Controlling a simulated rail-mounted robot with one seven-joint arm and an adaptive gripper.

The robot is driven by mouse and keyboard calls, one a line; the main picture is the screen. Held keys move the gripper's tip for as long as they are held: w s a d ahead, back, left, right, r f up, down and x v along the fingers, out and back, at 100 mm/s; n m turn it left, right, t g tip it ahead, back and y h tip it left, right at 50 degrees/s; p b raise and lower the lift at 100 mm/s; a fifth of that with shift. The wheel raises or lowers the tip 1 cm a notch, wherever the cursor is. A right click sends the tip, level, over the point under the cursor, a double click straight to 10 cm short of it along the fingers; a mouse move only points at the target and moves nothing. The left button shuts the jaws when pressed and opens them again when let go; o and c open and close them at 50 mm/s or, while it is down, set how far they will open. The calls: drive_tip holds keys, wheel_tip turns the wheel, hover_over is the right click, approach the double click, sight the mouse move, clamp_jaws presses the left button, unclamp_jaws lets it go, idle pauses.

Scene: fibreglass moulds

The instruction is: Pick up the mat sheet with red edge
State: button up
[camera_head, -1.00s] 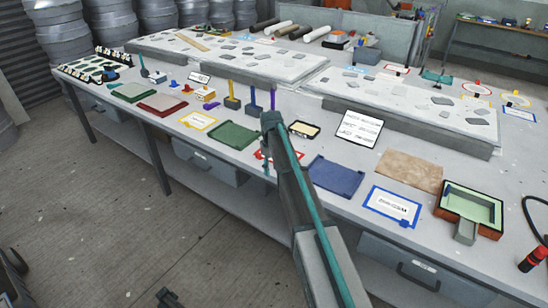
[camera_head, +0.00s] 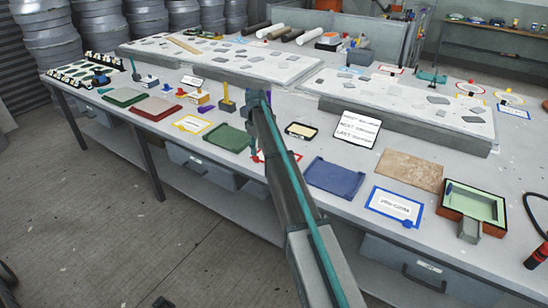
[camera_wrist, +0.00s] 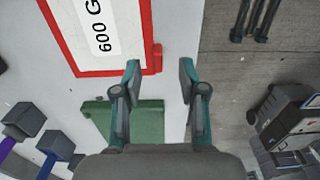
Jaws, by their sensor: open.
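The mat sheet with red edge (camera_wrist: 68,12) is a white sheet with a red border and a label reading "600 G", cut off by the top of the wrist view. A red tab sits at its corner. The height of the fingers above the table is unclear.
A green tray (camera_wrist: 148,122) lies next to the sheet, partly behind the fingers. The table edge and floor (camera_wrist: 225,70) are at right. A blue tray (camera_head: 335,178) and a blue-edged sheet (camera_head: 394,205) lie right of my arm.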

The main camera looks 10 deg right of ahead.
sight(258, 157)
drive_tip(key=shift+w+f+p, duration=0.15)
drive_tip(key=shift+f+p, duration=0.4)
drive_tip(key=shift+f, duration=0.8)
drive_tip(key=shift+w+f+p, duration=0.1)
drive_tip(key=shift+f+p, duration=0.4)
drive_tip(key=shift+f, duration=0.85)
clamp_jaws()
